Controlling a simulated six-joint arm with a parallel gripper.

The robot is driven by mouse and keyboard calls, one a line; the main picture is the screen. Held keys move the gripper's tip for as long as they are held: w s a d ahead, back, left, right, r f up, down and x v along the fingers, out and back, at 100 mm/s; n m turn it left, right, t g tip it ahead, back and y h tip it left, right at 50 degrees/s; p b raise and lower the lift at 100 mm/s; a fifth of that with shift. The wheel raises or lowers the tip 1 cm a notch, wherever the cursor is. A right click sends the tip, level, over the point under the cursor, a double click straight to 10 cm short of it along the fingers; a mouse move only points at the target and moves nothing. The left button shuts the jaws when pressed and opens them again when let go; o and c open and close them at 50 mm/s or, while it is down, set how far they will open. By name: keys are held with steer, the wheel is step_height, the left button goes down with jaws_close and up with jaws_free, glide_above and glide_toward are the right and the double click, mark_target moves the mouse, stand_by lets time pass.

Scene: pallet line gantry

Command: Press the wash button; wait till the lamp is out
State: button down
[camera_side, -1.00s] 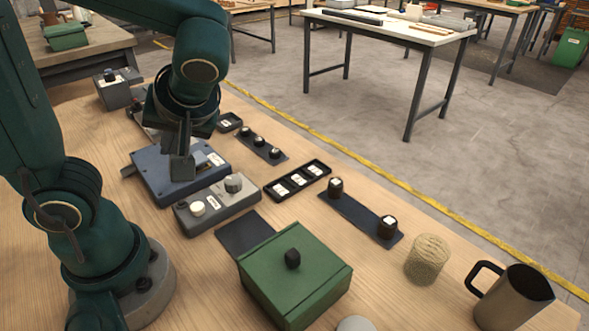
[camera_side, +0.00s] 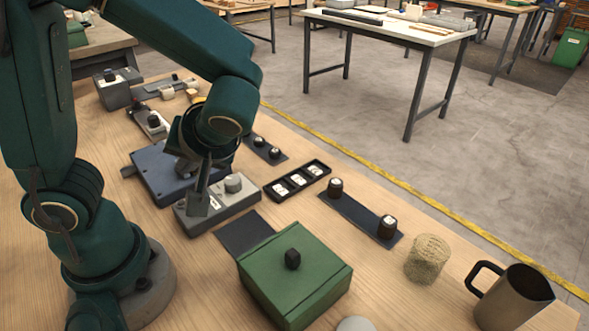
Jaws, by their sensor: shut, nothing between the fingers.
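A grey control box (camera_side: 232,206) sits on the wooden bench, with a grey knob (camera_side: 233,184) on its right part. My gripper (camera_side: 198,206) is shut and points down at the box's left part. Its fingertips cover the spot of the round white button, which is hidden now. I cannot tell whether the tips touch the button or press it in. I cannot make out a lit lamp on the box; the gripper hides part of its top. A blue box (camera_side: 152,172) stands just behind, partly covered by my gripper.
A green lidded box (camera_side: 300,275) and a dark mat (camera_side: 243,235) lie in front. A black tray (camera_side: 297,180), a dark strip with two knobs (camera_side: 345,210), a twine roll (camera_side: 428,258) and a steel mug (camera_side: 513,300) stand to the right. Small control boxes (camera_side: 113,92) stand behind.

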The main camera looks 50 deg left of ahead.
steer(key=shift+f, duration=3.1)
steer(key=shift+f, duration=0.4)
steer(key=shift+f, duration=0.5)
stand_by(0.5)
steer(key=shift+r, duration=0.95)
steer(key=shift+r, duration=0.1)
steer(key=shift+r, duration=2.4)
